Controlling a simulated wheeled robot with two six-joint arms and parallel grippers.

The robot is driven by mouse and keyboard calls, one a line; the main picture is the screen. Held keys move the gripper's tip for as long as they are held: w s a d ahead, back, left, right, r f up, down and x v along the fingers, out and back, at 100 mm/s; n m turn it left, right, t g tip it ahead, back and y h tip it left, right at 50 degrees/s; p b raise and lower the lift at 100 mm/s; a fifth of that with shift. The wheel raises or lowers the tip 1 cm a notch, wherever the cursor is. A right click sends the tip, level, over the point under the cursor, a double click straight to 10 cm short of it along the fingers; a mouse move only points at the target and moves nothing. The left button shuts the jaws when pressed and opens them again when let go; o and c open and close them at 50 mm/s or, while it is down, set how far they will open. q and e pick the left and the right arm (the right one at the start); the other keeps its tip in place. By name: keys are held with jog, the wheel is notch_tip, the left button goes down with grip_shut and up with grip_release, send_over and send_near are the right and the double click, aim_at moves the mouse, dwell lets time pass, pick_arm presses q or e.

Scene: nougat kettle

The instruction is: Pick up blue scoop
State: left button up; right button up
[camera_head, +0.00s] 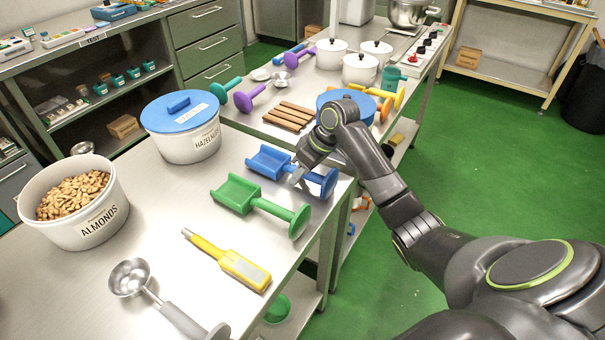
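The blue scoop (268,161) lies on the near metal table, close to its right edge. Its square bowl points left and its handle runs right to a round blue end. My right gripper (297,176) is over the scoop's handle, fingers pointing down beside the bowl. The hand covers part of the handle. I cannot tell whether the fingers touch it or how far apart they are. A green scoop (236,194) lies just in front of the blue one. My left gripper is not in view.
A yellow thermometer-like tool (243,270) and a metal ladle (130,277) lie nearer. A white almond tub (98,224) and a blue-lidded hazelnut tub (190,145) stand at left. Behind are brown bars (289,116) and white pots (360,69). Green floor is open at right.

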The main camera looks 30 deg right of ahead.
grip_shut()
jog(key=shift+r, duration=0.1)
notch_tip(320, 180, up, 9)
jog(key=shift+r, duration=0.15)
notch_tip(320, 180, up, 6)
jog(key=p, duration=0.5)
jog(key=shift+f+p, duration=0.2)
jog(key=shift+p, duration=0.15)
dwell(0.3)
